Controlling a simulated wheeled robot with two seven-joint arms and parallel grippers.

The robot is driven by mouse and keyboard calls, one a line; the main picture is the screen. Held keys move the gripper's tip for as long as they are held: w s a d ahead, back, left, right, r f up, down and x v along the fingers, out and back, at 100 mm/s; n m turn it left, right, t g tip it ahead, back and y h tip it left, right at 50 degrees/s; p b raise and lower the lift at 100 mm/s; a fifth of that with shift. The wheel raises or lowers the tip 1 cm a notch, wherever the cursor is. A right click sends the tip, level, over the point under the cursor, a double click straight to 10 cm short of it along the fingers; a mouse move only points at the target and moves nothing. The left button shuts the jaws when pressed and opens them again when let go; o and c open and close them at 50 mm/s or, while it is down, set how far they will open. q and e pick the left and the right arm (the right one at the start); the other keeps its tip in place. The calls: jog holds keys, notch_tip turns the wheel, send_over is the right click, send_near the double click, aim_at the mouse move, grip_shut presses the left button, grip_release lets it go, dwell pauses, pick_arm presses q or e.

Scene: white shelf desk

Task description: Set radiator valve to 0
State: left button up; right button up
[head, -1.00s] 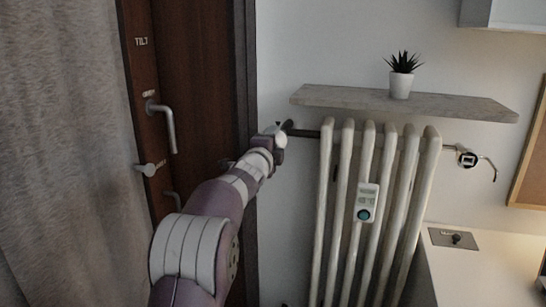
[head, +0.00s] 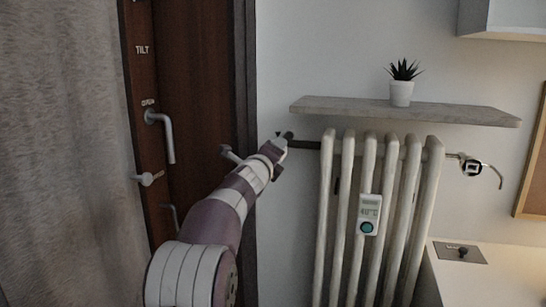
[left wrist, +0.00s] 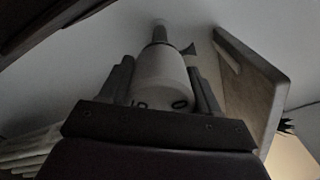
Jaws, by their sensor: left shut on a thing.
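The radiator valve (left wrist: 160,72) is a pale cylindrical knob with dark digits near its lower edge; a 0 shows at the right and another mark, perhaps a 5, at the left. My left gripper (left wrist: 163,82) is shut around the knob, one finger on each side. In the head view my left gripper (head: 281,143) is at the left end of the pipe (head: 305,145) leading to the radiator (head: 326,220), and it mostly hides the knob. My right gripper is in no view.
A shelf (head: 450,110) with a potted plant (head: 401,93) hangs above the radiator. A heat meter (head: 369,205) sits on its ribs. A brown door or window frame (head: 195,90) with handles (head: 168,140) stands close left of my arm. A white desk (head: 500,275) is at right.

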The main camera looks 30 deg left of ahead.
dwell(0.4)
pick_arm(q)
jog(key=o, duration=1)
jog(key=shift+a, duration=0.1)
jog(key=shift+s, duration=0.3)
jog(key=b+v, duration=0.1)
jog(key=v, duration=1.1)
jog(key=shift+b, duration=0.3)
